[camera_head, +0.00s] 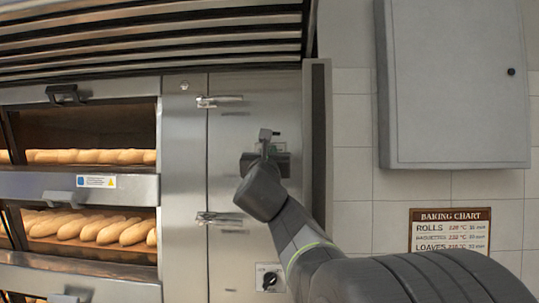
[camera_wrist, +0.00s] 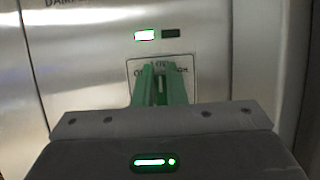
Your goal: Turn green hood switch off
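My gripper (camera_head: 266,140) is up against the steel panel right of the ovens. In the wrist view its two green fingers (camera_wrist: 161,82) stand close together with a narrow gap. They are in front of a pale, outlined switch plate (camera_wrist: 135,68) with partly covered lettering. The switch itself is mostly hidden by the fingers. I cannot tell whether they grip it or only stand around it. Above the plate, a green light (camera_wrist: 144,35) is lit and a dark light (camera_wrist: 170,33) beside it is unlit.
Loaves lie in the two oven decks (camera_head: 100,187) at left. A black knob (camera_head: 269,280) is lower down. A grey wall box (camera_head: 455,85) and a baking chart (camera_head: 450,229) are at right.

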